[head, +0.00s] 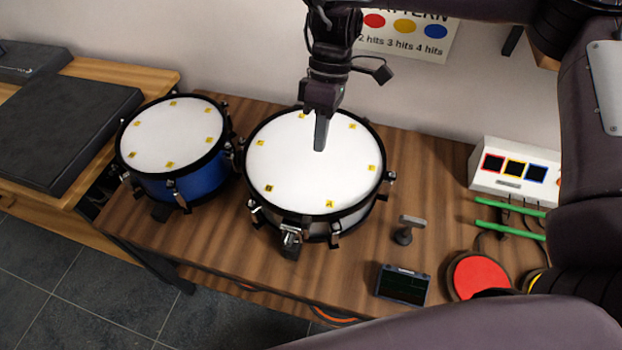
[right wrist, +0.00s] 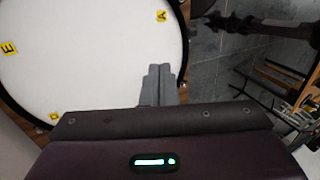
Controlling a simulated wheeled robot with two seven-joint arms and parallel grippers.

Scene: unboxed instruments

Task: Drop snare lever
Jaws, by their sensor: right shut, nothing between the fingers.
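The snare drum (head: 310,170) is silver-sided with a white head, black rim and small yellow labels. It stands mid-table. A metal snare lever fitting (head: 290,238) sits on its front side; whether the lever is up or down is too small to tell. My right gripper (head: 319,148) is shut and empty, pointing down over the snare's head in the head view. Whether it touches the head cannot be told. In the right wrist view the shut fingers (right wrist: 160,68) overlap the edge of a white drum head (right wrist: 90,60). The lever cannot be made out there. My left gripper is not in view.
A blue drum (head: 172,140) stands just left of the snare. To the right are a small stand (head: 405,232), a dark display (head: 403,285), a red pad (head: 480,276), green sticks (head: 510,205) and a white button box (head: 513,168). Bare wood lies before the snare.

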